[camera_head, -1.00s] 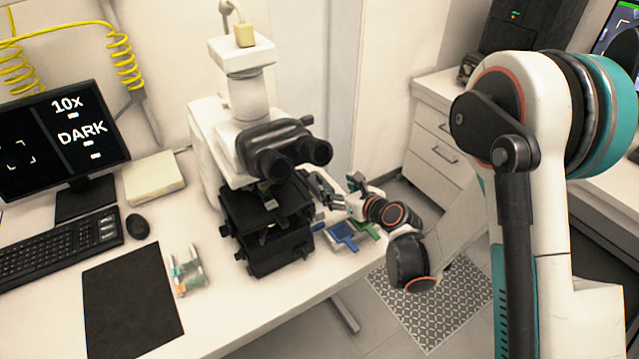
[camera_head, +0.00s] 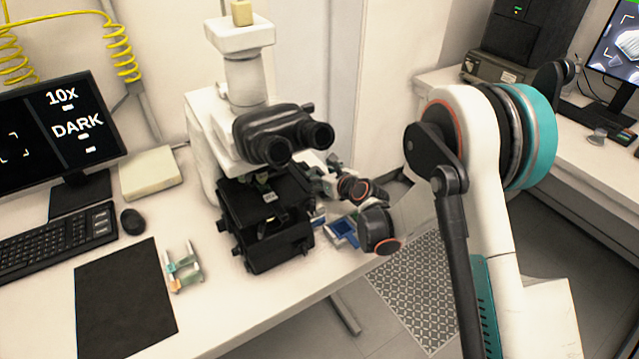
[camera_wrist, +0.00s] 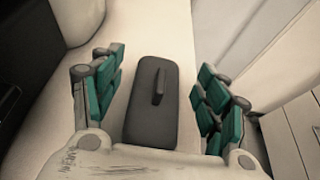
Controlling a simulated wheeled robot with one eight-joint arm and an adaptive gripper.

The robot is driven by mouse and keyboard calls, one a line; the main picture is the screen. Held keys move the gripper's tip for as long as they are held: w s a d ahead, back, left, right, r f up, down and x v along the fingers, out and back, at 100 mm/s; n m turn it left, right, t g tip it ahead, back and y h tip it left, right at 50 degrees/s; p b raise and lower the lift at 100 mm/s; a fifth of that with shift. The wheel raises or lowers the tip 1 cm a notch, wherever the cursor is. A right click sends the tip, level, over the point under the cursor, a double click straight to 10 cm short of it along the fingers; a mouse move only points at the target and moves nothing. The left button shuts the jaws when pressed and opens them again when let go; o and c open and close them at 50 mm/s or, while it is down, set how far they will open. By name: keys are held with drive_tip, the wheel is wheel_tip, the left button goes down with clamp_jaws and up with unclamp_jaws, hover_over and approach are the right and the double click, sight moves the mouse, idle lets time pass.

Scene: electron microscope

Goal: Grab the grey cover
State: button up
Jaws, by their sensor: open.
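The grey cover (camera_wrist: 150,112) is a dark grey rounded rectangular plate with a raised ridge-like handle (camera_wrist: 160,86) on its top. In the wrist view it lies on the white table between my fingers. My gripper (camera_wrist: 160,92) is open, with one teal-padded finger on each side of the cover and a gap to both. I cannot tell how high the fingers are above the table. In the head view my arm reaches behind the microscope (camera_head: 258,150); the cover is hidden there and the gripper is mostly hidden.
A blue tray (camera_head: 345,234) sits at the table edge near my arm. The black microscope stage (camera_head: 265,220) stands close to the left of the arm. A keyboard (camera_head: 58,243), mouse (camera_head: 133,222) and black mat (camera_head: 125,300) lie further left. Drawers (camera_wrist: 300,135) show at the wrist view's right.

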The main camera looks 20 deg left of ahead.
drive_tip(key=c, duration=1)
drive_tip(key=shift+r, duration=0.15)
